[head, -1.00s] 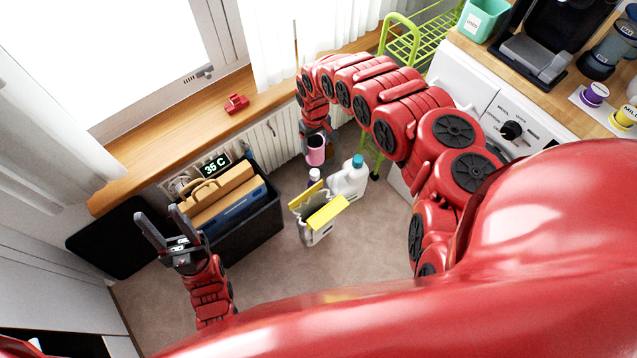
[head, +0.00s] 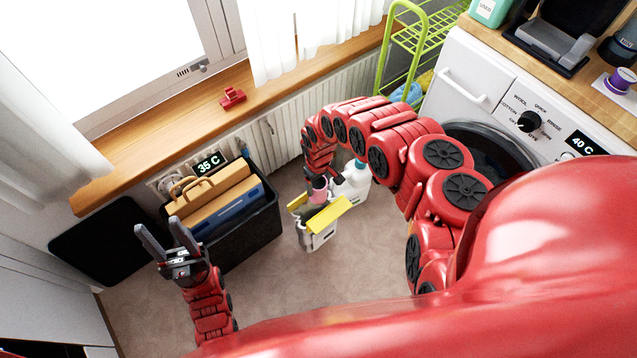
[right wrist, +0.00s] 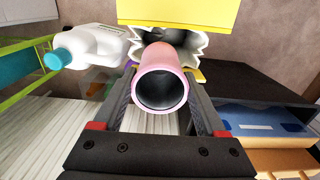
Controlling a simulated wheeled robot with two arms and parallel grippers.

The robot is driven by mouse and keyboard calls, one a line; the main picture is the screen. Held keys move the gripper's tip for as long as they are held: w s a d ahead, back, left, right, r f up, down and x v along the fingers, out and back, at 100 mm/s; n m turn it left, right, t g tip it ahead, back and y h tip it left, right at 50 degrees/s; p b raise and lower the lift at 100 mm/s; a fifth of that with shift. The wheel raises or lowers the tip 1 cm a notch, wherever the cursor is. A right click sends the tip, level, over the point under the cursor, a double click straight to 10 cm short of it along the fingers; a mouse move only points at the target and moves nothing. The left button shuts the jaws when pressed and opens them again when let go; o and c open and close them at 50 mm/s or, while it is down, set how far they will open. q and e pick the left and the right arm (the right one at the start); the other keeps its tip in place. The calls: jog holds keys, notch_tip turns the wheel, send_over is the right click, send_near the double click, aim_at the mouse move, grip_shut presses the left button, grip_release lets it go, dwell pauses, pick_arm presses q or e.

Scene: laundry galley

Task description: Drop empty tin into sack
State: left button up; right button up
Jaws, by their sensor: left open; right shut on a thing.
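The pink tin (head: 319,187) is in my right gripper (head: 322,182). The right wrist view shows the tin (right wrist: 161,78) between the two fingers, its open end facing the camera and its inside dark and empty. The sack (head: 318,232) stands on the floor, whitish with a yellow flap and a jagged open top. In the right wrist view the sack's torn rim (right wrist: 200,45) shows behind the tin. The tin is at or over the sack's mouth; I cannot tell how deep. My left gripper (head: 160,232) is open and empty at the left.
A white bottle with a blue cap (head: 354,182) stands close behind the sack. A black crate (head: 245,232) with folded cardboard is to its left. The washing machine (head: 478,85) and green rack (head: 408,50) are at the right. Floor in front of the sack is clear.

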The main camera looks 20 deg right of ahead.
jog(key=shift+f, duration=0.15)
jog(key=o, duration=1.3)
notch_tip(320, 180, up, 17)
jog(key=p, duration=0.6)
jog(key=shift+r+p, duration=0.2)
jog(key=shift+p, duration=0.15)
